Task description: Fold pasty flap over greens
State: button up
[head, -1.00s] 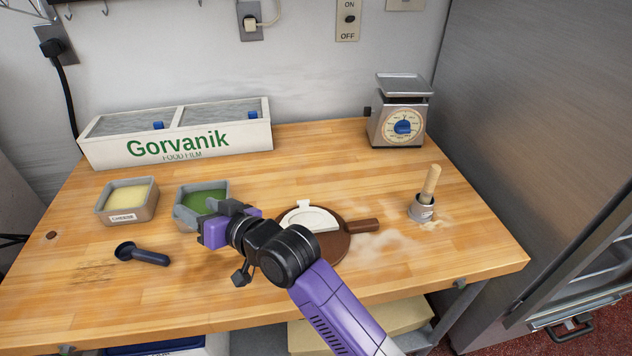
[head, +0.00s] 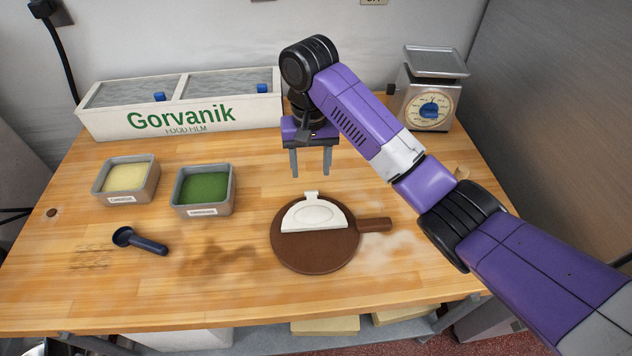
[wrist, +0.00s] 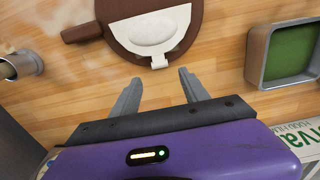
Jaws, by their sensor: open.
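The pasty (head: 314,215) is a pale half-moon with a small tab at its far edge. It lies on the far half of a round brown board (head: 316,256), whose near half is bare. An oval outline marks its top; I see no greens on it, and whether any lie inside I cannot tell. It also shows in the wrist view (wrist: 150,34), its tab pointing toward my gripper. My gripper (head: 311,174) is open and empty, fingers down, above and just behind the tab, apart from it. In the wrist view, my gripper (wrist: 158,78) has nothing between its fingers.
A tub of greens (head: 204,190) and a cheese tub (head: 126,180) stand left. A dark scoop (head: 140,241) lies in front of them. The film box (head: 180,117) and scale (head: 430,95) stand behind. A metal cup (wrist: 22,66) stands beyond the board's handle (head: 375,224).

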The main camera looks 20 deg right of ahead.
aim_at(311, 191)
jog(key=shift+f+b, duration=0.35)
jog(key=shift+f, duration=3.6)
grip_shut()
